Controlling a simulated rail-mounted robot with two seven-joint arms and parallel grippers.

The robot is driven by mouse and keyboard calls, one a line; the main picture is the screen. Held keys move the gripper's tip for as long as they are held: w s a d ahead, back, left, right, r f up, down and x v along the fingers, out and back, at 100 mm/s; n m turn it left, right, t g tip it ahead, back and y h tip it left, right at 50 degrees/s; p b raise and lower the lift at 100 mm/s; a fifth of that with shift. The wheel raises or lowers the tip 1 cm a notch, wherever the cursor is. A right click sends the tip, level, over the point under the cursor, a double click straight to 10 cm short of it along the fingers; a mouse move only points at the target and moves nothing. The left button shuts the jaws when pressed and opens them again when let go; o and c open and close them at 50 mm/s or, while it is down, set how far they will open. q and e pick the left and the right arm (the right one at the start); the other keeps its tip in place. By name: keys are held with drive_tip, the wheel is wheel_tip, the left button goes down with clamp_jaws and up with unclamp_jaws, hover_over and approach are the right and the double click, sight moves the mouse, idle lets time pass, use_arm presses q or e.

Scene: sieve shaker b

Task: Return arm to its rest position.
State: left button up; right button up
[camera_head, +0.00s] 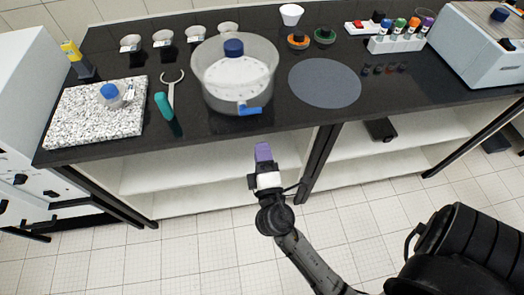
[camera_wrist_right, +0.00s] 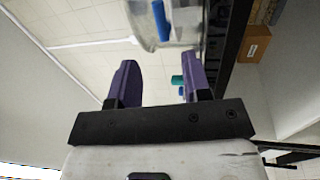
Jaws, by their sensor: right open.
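My right arm reaches up from the lower right in the head view. Its gripper (camera_head: 263,153) is in front of the black bench's (camera_head: 215,133) front edge, over the white shelves, touching nothing that I can see. In the right wrist view the two purple fingers (camera_wrist_right: 160,85) are apart with nothing between them. A clear round vessel (camera_head: 234,80) with a blue knob on its lid and a blue spout stands on the bench beyond the gripper; it also shows at the top of the right wrist view (camera_wrist_right: 150,22). My left gripper is not in view.
A speckled stone slab (camera_head: 75,118) holds a small blue-capped jar (camera_head: 110,93). A green-handled tool (camera_head: 164,105) lies beside it. A grey disc (camera_head: 325,82), a rack of coloured-cap bottles (camera_head: 395,43) and a white machine (camera_head: 470,50) are to the right.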

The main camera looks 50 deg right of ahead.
idle(0.4)
drive_tip(key=s+a+f+m+g+y, duration=0.1)
drive_tip(key=s+f+m+g+y, duration=0.1)
drive_tip(key=f+m+g+y, duration=0.3)
drive_tip(key=s+a+f+m+g+y, duration=0.1)
drive_tip(key=s+f+m+g+y, duration=0.2)
drive_tip(key=f+m, duration=0.35)
drive_tip(key=s+a+f+n+g+y+p, duration=0.1)
drive_tip(key=s+a+n+g+y+p, duration=0.1)
drive_tip(key=s, duration=0.5)
drive_tip(key=s+a+n+g+y+p, duration=0.1)
drive_tip(key=s+g+y+p, duration=0.15)
drive_tip(key=s, duration=0.35)
wheel_tip(320, 180, up, 37)
drive_tip(key=p, duration=3.8)
drive_tip(key=shift+s+a, duration=0.15)
drive_tip(key=shift+a, duration=0.05)
